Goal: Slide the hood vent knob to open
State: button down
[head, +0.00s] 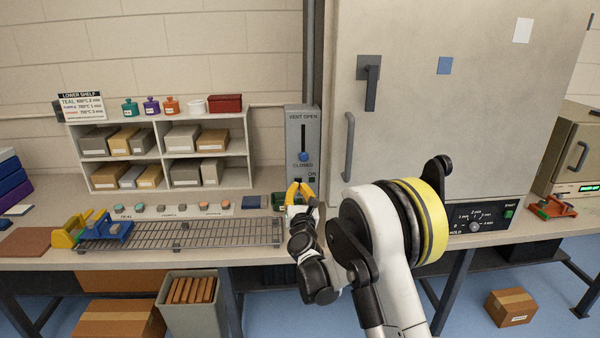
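The hood vent panel (295,125) is a grey upright box on the wall side of the bench, left of the large cabinet. It is marked VENT OPEN at the top and CLOSED lower down. The blue vent knob (303,157) sits at the lower end of the dark vertical slot, by the CLOSED mark. My gripper (300,190), with yellow fingers, is just below the knob, in front of the panel's lower part. Its fingers look spread apart with nothing seen between them. Whether it touches the panel cannot be told.
The large cabinet (430,110) with handles stands close on the right. A shelf unit (162,157) with boxes is on the left. A wire rack (190,236) and a row of small discs lie on the bench.

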aim_at(299, 138)
jog(key=w, duration=0.3)
jog(key=shift+w+r+b, duration=0.1)
jog(key=shift+w+b, duration=0.25)
jog(key=shift+w, duration=0.05)
jog(key=r, duration=0.2)
jog(key=w+r+b, duration=0.1)
jog(key=r, duration=0.1)
jog(key=shift+d, duration=0.3)
jog(key=shift+r, duration=0.1)
notch_tip(299, 138, up, 9)
jog(key=p, duration=0.4)
jog(key=shift+s+p, duration=0.1)
jog(key=shift+p, duration=0.25)
jog(key=shift+f, duration=0.3)
